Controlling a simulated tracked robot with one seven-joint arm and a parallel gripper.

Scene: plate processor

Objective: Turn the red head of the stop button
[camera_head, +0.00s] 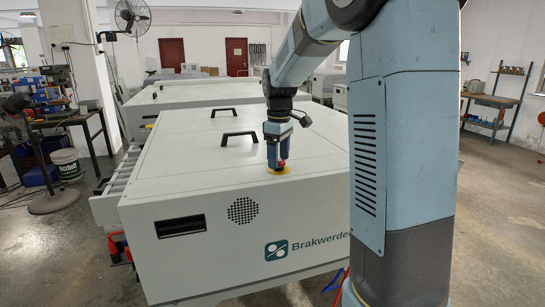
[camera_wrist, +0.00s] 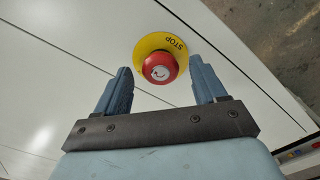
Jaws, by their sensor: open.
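The stop button has a red round head (camera_wrist: 160,68) with a white centre and a turning arrow, on a yellow disc (camera_wrist: 151,42) marked STOP. In the head view the red head (camera_head: 282,163) and yellow disc (camera_head: 285,170) sit on top of the white machine, near its front edge. My gripper (camera_wrist: 163,82) is open, with one blue finger on each side of the red head in the wrist view. Gaps show between the fingers and the head. In the head view my gripper (camera_head: 277,159) points down right over the button. The exact height of the fingertips is hard to tell.
The white machine (camera_head: 190,180) has a flat top with two black handles (camera_head: 239,134) behind the button. A front slot (camera_head: 180,226) and a round grille (camera_head: 243,210) are on its front face. My arm hides the machine's right side. The top around the button is clear.

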